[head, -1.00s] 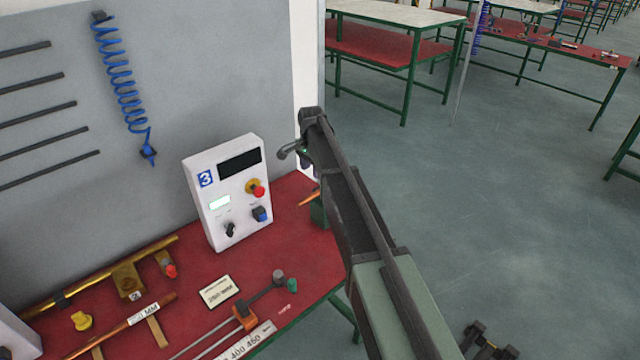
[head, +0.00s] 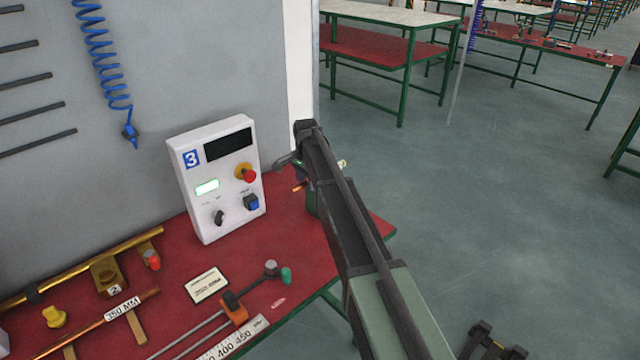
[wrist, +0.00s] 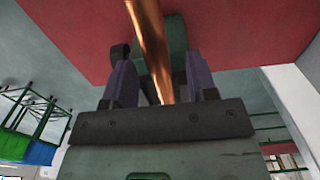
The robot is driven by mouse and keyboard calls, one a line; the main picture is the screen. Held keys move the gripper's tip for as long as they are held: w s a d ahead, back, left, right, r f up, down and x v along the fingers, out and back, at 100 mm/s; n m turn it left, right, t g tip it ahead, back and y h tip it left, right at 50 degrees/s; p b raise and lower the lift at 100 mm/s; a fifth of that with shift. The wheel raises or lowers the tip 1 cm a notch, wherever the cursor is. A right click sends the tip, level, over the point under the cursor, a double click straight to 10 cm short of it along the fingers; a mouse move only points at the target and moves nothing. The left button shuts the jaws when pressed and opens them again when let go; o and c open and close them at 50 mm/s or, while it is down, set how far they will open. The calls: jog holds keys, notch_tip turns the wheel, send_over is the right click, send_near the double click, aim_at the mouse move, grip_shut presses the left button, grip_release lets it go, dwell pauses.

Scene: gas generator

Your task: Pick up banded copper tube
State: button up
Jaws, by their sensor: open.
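A copper tube (wrist: 150,40) runs lengthwise between the two purple fingers of my gripper (wrist: 160,85) in the wrist view. The fingers stand apart on either side of it, with room visible beside the tube. A dark green block is behind the tube there. In the head view my arm hides most of the gripper; a short copper end (head: 299,187) shows left of the arm, beside a green block (head: 312,201) at the table's right end. I cannot make out a band on this tube. Another copper tube (head: 90,330), tagged 350 MM, lies on wooden supports at the lower left.
A white control box (head: 215,178) marked 3 stands on the red table (head: 290,255), left of my arm. A ruler (head: 236,339), a small label card (head: 206,285) and a brass pipe assembly (head: 80,268) lie nearer. A blue coiled hose (head: 97,50) hangs on the wall.

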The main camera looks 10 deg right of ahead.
jog(key=shift+r, duration=0.1)
jog(key=c, duration=0.8)
jog(key=shift+c, duration=0.2)
notch_tip(320, 180, up, 20)
jog(key=p, duration=2)
